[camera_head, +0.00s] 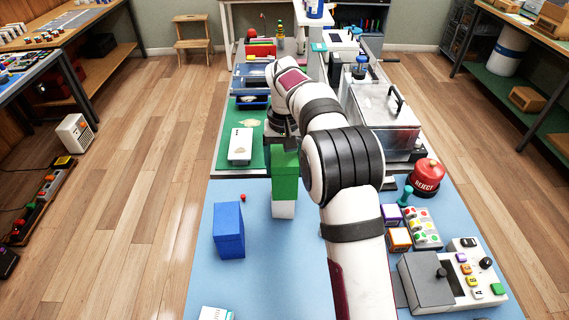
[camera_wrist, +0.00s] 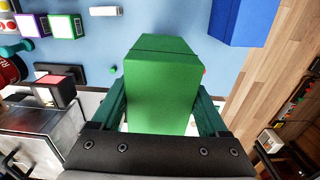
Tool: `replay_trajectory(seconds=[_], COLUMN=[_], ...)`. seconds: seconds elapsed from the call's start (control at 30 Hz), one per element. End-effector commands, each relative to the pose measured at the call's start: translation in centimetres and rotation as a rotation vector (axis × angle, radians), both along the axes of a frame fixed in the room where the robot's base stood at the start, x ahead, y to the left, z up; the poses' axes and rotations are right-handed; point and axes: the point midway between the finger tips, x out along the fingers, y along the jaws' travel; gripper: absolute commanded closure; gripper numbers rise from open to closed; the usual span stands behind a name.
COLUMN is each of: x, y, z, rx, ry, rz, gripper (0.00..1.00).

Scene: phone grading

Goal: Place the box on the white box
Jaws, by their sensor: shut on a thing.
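A green box (camera_head: 285,180) stands upright in my gripper (camera_head: 284,143). In the wrist view the two dark green fingers of my gripper (camera_wrist: 160,105) are shut on opposite sides of the green box (camera_wrist: 162,88). The white box (camera_head: 284,209) shows directly below the green box on the blue mat, with only its lower part visible. The two look lined up from the head view; whether they touch I cannot tell. In the wrist view the green box hides the white box.
A blue box (camera_head: 229,232) stands to the left on the blue mat (camera_head: 290,265). A small red object (camera_head: 243,197) lies between the boxes. A white device (camera_head: 240,146) lies on a green mat behind. A red reject button (camera_head: 426,176) and control panels (camera_head: 455,277) are at right.

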Motion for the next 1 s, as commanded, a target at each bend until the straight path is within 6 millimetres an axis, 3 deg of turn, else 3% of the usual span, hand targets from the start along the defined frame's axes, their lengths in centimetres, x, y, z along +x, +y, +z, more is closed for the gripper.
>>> replay_trajectory(seconds=[0.13,0.17,0.27,0.57,1.0], x=[0.0,0.0,0.0,0.1,0.1], y=[0.0,0.0,0.0,0.0,0.0], z=[-0.3,-0.3,-0.2,0.4,10.3], rx=[0.0,0.0,0.0,0.001,0.0], ry=[0.0,0.001,0.0,-0.003,-0.004], rz=[0.0,0.0,0.0,0.001,0.002], gripper=[0.93,0.17,0.0,0.0,0.0])
